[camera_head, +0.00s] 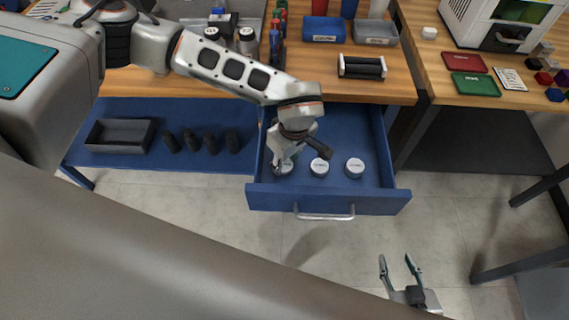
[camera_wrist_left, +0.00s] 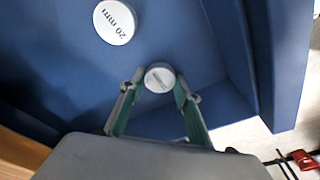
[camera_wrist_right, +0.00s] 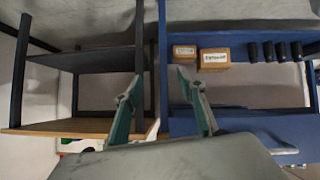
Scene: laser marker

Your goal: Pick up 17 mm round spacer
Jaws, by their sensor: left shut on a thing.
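Round white-topped spacers sit in the open blue drawer. My left gripper (camera_head: 281,163) reaches down into its left side, shut on the leftmost spacer (camera_head: 287,168). In the left wrist view this spacer (camera_wrist_left: 160,77) is between the two fingertips, and its label is too small to read. I cannot tell whether it is clear of the drawer floor. A spacer labelled 20 mm (camera_wrist_left: 115,22) lies apart from the fingers. The head view also shows a middle spacer (camera_head: 319,167) and a right spacer (camera_head: 354,168). My right gripper (camera_head: 398,264) is open and empty, in front of the drawer.
The drawer (camera_head: 330,200) has raised walls and a front handle (camera_head: 325,214). Left of it, a blue shelf holds a dark tray (camera_head: 120,134) and several black pieces (camera_head: 202,142). The wooden tabletop (camera_head: 365,88) overhangs the drawer's back. The floor in front is clear.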

